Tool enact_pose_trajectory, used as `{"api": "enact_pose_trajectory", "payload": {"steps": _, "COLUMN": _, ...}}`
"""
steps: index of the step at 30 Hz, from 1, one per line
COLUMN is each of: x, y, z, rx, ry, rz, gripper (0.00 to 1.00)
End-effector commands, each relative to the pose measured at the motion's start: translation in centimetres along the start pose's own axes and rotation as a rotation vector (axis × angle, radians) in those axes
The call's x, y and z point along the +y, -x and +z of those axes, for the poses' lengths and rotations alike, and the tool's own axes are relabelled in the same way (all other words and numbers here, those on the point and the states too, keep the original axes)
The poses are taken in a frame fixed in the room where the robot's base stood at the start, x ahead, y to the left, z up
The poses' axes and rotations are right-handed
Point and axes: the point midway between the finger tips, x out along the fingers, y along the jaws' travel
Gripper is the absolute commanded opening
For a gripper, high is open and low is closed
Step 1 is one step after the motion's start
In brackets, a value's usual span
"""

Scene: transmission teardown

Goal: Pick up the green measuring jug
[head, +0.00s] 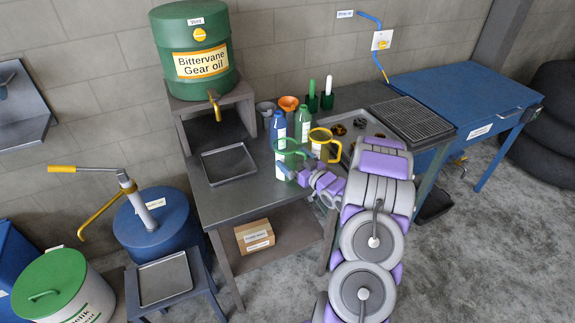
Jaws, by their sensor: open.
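The green measuring jug (291,153) stands on the grey workbench, left of the yellow-rimmed jug (322,143). Its green rim and handle show, and its lower body is partly hidden by my gripper. My gripper (289,173) is open at the jug's lower front right, reaching in from the right. In the picture its tip overlaps the jug; I cannot tell whether they touch or whether the jug is between the fingers.
A blue bottle (278,127) and a green bottle (302,122) stand close behind the jug. An orange funnel (288,103) is farther back. A grey tray (229,164) lies to the left under the oil drum (194,55). A black grate (411,121) is at right.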

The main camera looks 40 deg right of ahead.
Motion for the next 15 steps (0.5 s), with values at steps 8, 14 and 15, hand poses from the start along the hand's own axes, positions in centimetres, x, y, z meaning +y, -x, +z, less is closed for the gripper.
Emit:
{"api": "enact_pose_trajectory", "payload": {"steps": 8, "x": 0.1, "y": -2.5, "z": 0.0, "rx": 0.004, "ry": 0.002, "rz": 0.000, "gripper": 1.00}}
{"api": "enact_pose_trajectory", "payload": {"steps": 14, "x": 0.1, "y": -2.5, "z": -0.1, "rx": 0.003, "ry": 0.002, "rz": 0.001, "gripper": 1.00}}
{"api": "enact_pose_trajectory", "payload": {"steps": 15, "x": 0.1, "y": -2.5, "z": -0.1, "rx": 0.003, "ry": 0.002, "rz": 0.000, "gripper": 0.96}}
